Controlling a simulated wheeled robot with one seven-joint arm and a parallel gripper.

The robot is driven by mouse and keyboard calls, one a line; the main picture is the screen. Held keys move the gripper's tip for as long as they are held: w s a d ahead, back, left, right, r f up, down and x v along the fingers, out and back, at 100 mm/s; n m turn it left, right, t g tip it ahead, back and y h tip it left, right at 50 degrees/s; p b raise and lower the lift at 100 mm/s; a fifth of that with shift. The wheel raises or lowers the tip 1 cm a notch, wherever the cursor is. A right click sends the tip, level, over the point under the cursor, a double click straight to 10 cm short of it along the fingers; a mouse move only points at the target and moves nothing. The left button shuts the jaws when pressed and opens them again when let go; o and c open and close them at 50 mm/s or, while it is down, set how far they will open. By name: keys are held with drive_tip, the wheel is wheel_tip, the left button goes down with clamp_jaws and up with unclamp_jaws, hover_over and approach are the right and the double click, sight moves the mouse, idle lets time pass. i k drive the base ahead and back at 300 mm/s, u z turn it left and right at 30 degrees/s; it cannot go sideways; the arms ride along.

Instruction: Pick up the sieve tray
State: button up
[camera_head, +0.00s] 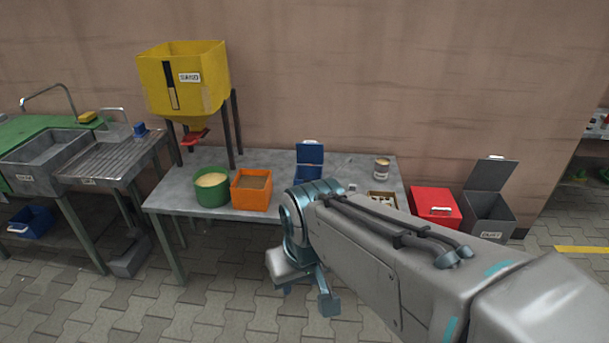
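An orange square box (251,198) with a brown, flat-looking top inside its rim stands on the grey table (180,200); it may be the sieve tray, but I cannot make out a mesh. Another small, light-rimmed tray (382,199) with dark contents lies at the table's right end, partly behind my arm. I cannot tell for sure which of them is the sieve tray. My gripper (307,293) hangs in front of the table's front edge, to the right of and nearer than the orange box. Its fingers are apart, with nothing visible between them.
A green tub (210,188) with yellow contents stands left of the orange box. A yellow sand hopper (184,80) rises behind. A blue open box (309,165) and a can (382,168) stand farther back. Red (436,205) and grey (488,198) bins are right, sinks left.

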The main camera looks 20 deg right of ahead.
sight(390, 199)
drive_tip(key=z, duration=0.1)
drive_tip(key=i, duration=1.3)
drive_tip(key=z, duration=1.3)
drive_tip(key=i, duration=0.65)
drive_tip(key=z, duration=0.75)
